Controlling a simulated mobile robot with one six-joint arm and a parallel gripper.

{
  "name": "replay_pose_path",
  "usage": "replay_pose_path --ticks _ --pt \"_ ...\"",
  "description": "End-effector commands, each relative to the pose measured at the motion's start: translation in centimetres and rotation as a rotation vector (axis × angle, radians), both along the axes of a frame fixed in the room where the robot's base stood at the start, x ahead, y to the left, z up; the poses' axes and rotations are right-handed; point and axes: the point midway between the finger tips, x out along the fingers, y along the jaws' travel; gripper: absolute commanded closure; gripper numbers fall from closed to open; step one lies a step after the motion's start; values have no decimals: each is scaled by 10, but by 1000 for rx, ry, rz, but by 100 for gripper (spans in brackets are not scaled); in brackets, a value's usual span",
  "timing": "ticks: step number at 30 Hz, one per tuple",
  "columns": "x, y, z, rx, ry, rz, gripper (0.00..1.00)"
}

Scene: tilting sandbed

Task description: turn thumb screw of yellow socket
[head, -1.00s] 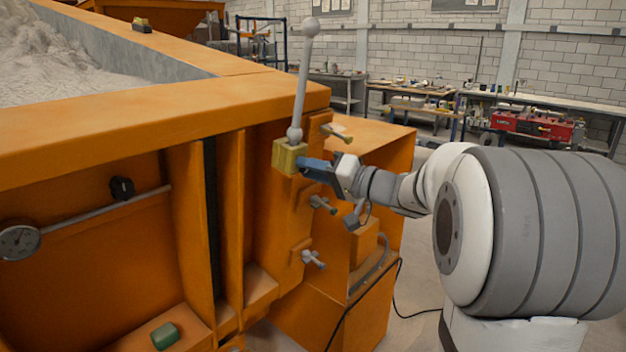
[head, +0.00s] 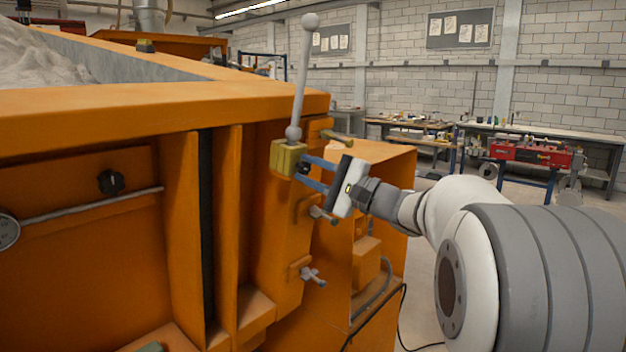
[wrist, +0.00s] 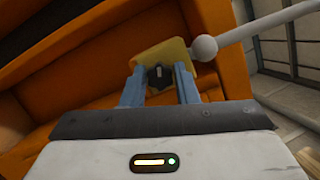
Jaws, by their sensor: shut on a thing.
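The yellow socket (head: 284,158) sits on the corner of the orange sandbed frame, and shows in the wrist view too (wrist: 150,54). A grey rod (head: 300,80) with ball ends stands in it, leaning slightly. The socket's dark thumb screw (head: 303,168) faces my gripper; in the wrist view the thumb screw (wrist: 159,73) shows between the two blue fingers. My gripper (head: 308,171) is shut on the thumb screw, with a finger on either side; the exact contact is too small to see. The gripper (wrist: 160,82) is rolled so that one finger is above the other in the head view.
Grey wing screws (head: 313,275) stick out of the orange post below the socket, one (head: 322,215) close under my gripper. An orange cabinet (head: 375,160) stands just behind the gripper. Workbenches (head: 540,130) are far back.

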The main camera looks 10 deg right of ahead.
Motion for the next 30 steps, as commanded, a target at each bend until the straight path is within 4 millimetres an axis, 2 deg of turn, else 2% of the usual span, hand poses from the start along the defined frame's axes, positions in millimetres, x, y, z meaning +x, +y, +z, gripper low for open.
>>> replay_pose_path --ticks 18,30 --pt "0 1 -2 465 341 101 96" --pt "0 2 -1 707 515 155 96"
